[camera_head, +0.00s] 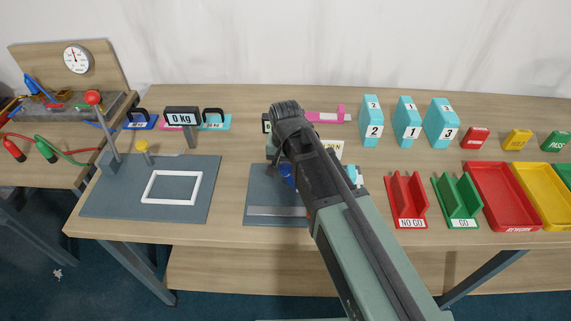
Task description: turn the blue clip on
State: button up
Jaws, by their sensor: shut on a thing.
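A small blue piece (287,171), which looks like the blue clip, shows beside my arm above the grey plate at the middle of the table. Most of it is hidden behind my arm. My gripper (278,162) is at the same spot, largely covered by my own wrist, and is shut on this piece. The turn position of the clip cannot be made out.
The grey plate (262,205) lies under my arm. Red NO GO (406,200) and green GO (457,200) holders and a red tray (500,195) stand right. Numbered blue blocks (407,119) stand behind.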

aim_at(286, 167)
jog(key=n, duration=0.5)
jog(key=shift+n, duration=2.6)
jog(key=o, duration=0.9)
notch_tip(286, 167, up, 11)
jog(key=p, duration=1.1)
jog(key=shift+f, duration=0.1)
